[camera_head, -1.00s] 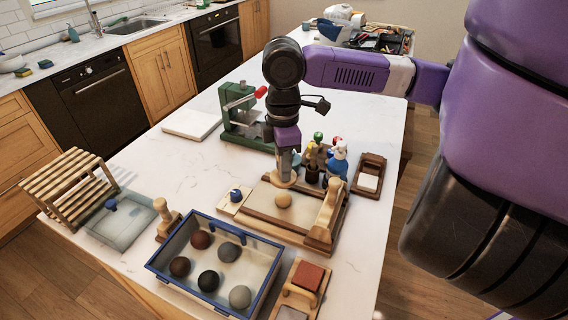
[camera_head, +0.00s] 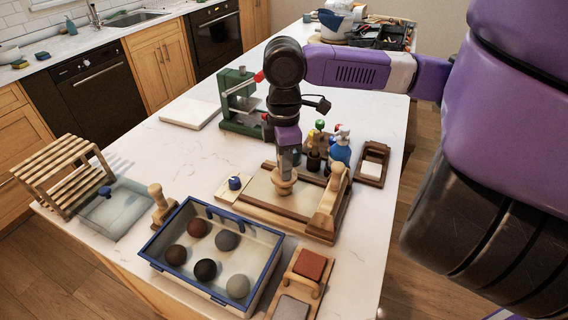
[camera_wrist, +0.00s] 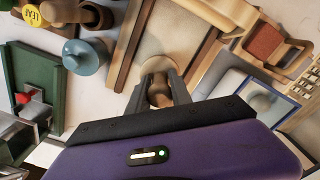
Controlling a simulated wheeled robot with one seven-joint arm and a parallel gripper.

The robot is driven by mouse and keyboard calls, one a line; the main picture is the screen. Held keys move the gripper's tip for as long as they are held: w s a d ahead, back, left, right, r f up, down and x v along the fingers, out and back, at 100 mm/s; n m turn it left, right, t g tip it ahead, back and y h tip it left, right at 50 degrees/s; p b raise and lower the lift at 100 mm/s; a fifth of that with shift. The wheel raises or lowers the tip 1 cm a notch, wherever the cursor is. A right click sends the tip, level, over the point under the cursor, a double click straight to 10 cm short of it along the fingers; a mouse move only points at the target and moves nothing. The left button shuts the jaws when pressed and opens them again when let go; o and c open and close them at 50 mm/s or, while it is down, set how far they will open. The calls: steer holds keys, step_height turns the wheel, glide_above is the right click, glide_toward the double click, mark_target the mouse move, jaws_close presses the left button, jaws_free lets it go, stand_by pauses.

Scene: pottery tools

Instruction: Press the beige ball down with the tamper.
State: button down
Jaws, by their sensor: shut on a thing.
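My gripper (camera_head: 287,160) is shut on the wooden tamper (camera_head: 285,186) and points down over the wooden-framed board (camera_head: 262,192). The tamper is upright, with its round foot low over the middle of the board. In the wrist view, the tamper's handle (camera_wrist: 159,97) sits between the fingers. The beige ball is not clearly visible now; the tamper covers the place where it lay. I cannot tell whether the tamper touches it or how flat it is.
A blue-rimmed tray (camera_head: 160,262) with several dark and grey balls stands in front left. A wooden roller piece (camera_head: 328,207) lies along the board's right side. Bottles (camera_head: 340,150) stand close behind the gripper. A green press (camera_head: 240,105) is farther back.

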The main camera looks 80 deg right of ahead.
steer(key=shift+f+b, duration=0.45)
steer(key=shift+f, duration=0.3)
steer(key=shift+r, duration=0.1)
stand_by(0.3)
steer(key=shift+r+p, duration=0.9)
steer(key=shift+p, duration=0.1)
steer(key=shift+f+b, duration=0.75)
steer(key=shift+f, duration=0.35)
steer(key=shift+r+p, duration=0.9)
steer(key=shift+r, duration=0.05)
steer(key=shift+f+b, duration=0.65)
steer(key=shift+f, duration=0.4)
stand_by(0.4)
